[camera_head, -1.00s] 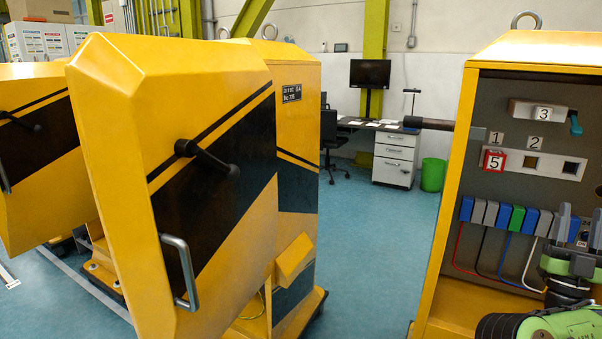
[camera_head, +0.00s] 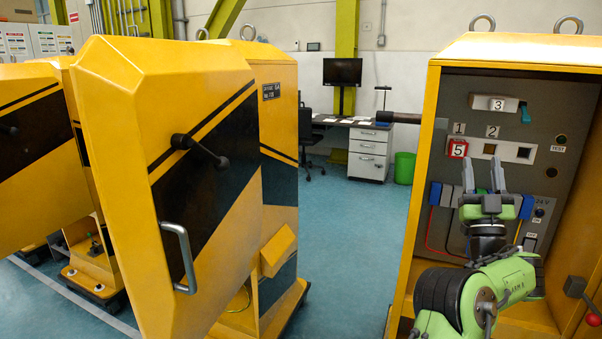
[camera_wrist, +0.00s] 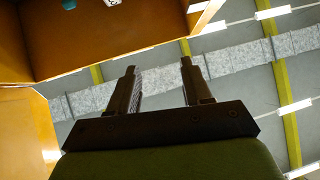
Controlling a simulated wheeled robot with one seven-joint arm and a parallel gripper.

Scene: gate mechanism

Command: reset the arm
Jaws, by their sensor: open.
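My green arm (camera_head: 490,285) stands in front of the open yellow gate cabinet (camera_head: 422,190) at the right of the head view. My gripper (camera_head: 484,180) points upward with its two fingers apart and nothing between them. It overlaps the row of coloured modules on the cabinet's grey panel (camera_head: 560,112) in the picture; I see no contact. In the wrist view my gripper (camera_wrist: 163,80) is open and empty, with the ceiling (camera_wrist: 210,70) beyond it. The cabinet's yellow-orange edge (camera_wrist: 110,35) shows at the upper left there.
A large yellow cabinet door (camera_head: 120,200) with a black lever (camera_head: 200,148) and a grey handle (camera_head: 180,255) stands at left. A red-knobbed lever (camera_head: 582,297) sits at the lower right. A desk (camera_head: 360,140) and green bin (camera_head: 404,167) are behind. Blue floor (camera_head: 345,230) between the cabinets is clear.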

